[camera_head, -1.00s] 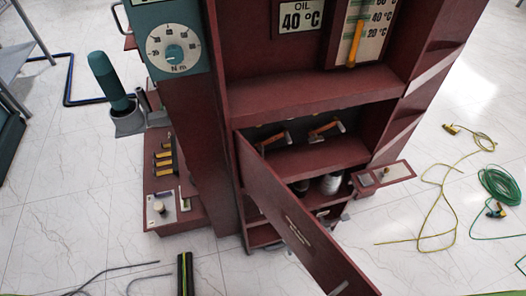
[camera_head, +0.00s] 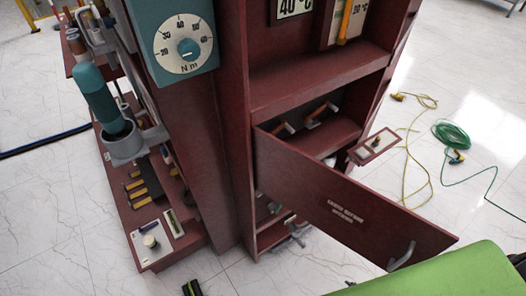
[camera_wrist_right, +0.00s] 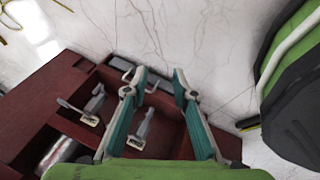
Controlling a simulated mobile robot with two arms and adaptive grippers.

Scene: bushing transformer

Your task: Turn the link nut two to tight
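I cannot make out which part is link nut two. The dark red cabinet (camera_head: 310,80) has its lower door (camera_head: 340,200) swung open across the front. Two orange-and-grey levers (camera_head: 283,130) (camera_head: 318,116) show inside the compartment above the door. In the right wrist view, two grey levers (camera_wrist_right: 93,103) (camera_wrist_right: 138,132) lie in the cabinet's compartments. My right gripper (camera_wrist_right: 160,78), with teal finger pads, is open and empty over them. In the head view only my green right arm (camera_head: 430,278) shows clearly, at the lower right. My left gripper is not in view.
A teal N m dial (camera_head: 186,43) is on the left panel. A teal-handled tool (camera_head: 98,98) stands in a grey holder on a red shelf (camera_head: 150,225). A small tray (camera_head: 373,146) projects at the right. Green and yellow cables (camera_head: 450,135) lie on open floor.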

